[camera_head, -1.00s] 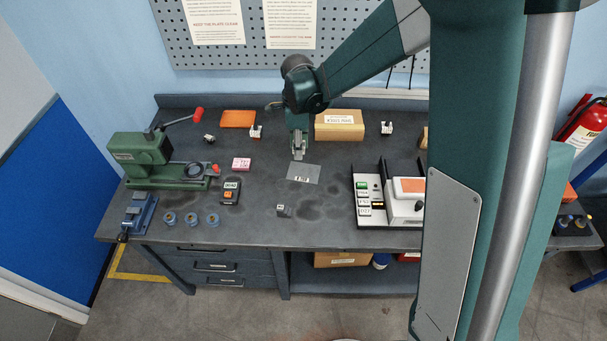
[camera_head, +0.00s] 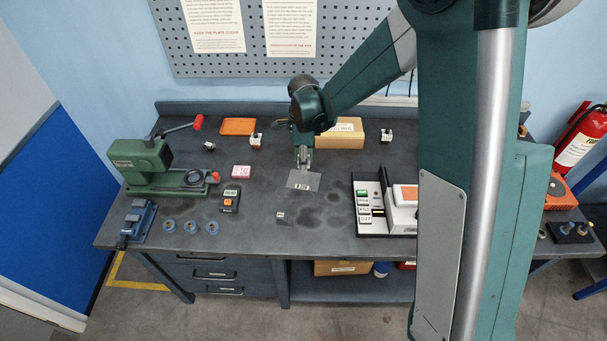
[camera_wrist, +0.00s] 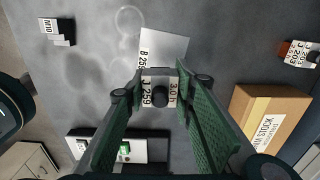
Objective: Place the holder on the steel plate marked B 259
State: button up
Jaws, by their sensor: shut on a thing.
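My gripper (camera_wrist: 158,110) is shut on a small holder (camera_wrist: 160,86) with white labels, reading about "J 259" and "3.0 h", and a dark round knob. The steel plate (camera_wrist: 172,46), a light grey sheet marked "B 259", lies on the bench just beyond the holder in the wrist view, partly hidden by it. In the head view my gripper (camera_head: 303,160) points down at the far edge of the plate (camera_head: 304,179). The holder is hard to make out there. I cannot tell whether it touches the plate.
A small block (camera_head: 281,216) lies in front. A white device (camera_head: 403,207) stands at right, a pink block (camera_head: 242,172) and green press (camera_head: 150,165) at left. Bench around the plate is clear.

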aim_at(304, 180)
jog(key=shift+f, duration=1.25)
jog(key=shift+f, duration=1.85)
jog(key=shift+f, duration=0.15)
jog(key=o, duration=1.1)
jog(key=shift+r, duration=0.2)
jog(key=shift+r, duration=5.95)
